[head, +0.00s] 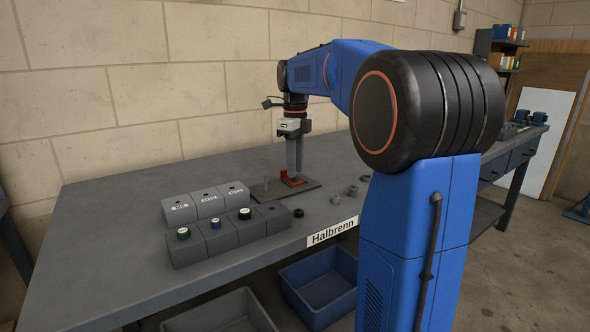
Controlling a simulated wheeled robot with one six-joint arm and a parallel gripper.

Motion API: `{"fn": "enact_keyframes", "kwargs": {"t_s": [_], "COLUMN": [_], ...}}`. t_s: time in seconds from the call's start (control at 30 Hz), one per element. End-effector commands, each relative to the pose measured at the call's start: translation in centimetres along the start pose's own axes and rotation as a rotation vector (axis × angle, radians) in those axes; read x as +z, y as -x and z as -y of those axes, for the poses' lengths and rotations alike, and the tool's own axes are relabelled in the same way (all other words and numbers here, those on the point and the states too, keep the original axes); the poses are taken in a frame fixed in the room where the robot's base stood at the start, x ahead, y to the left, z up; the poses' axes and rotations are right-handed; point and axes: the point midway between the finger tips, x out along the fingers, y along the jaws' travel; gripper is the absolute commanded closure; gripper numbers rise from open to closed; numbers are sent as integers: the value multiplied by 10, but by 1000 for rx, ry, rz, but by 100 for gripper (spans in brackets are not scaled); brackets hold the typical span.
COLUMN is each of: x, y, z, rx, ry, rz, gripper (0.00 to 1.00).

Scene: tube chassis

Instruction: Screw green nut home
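My gripper (294,176) points straight down at a dark plate (309,187) on the grey workbench. Its fingers look close together, and from here I cannot tell whether they are shut on anything. A small green thing (296,180), possibly the green nut, shows at the fingertips, beside a red part (284,183) on the plate. The thread under it is hidden.
Grey blocks (221,242) stand left of the plate; some carry blue or black pieces, and the rear ones have white labels. Several loose grey rings (352,190) lie to the right, and a black ring (298,213) near the front. Bins (320,287) stand below the bench (110,240).

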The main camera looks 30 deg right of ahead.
Motion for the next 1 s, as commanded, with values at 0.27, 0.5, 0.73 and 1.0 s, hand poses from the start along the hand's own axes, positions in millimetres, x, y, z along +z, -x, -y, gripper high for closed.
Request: {"fn": "enact_keyframes", "kwargs": {"t_s": [0.27, 0.5, 0.73, 1.0], "x": [0, 0, 0, 0], "y": [1, 1, 1, 1], "z": [0, 0, 0, 0], "rx": [0, 0, 0, 0], "ry": [178, 418, 604, 731], "rz": [0, 0, 0, 0], "gripper": [72, 72, 72, 72]}}
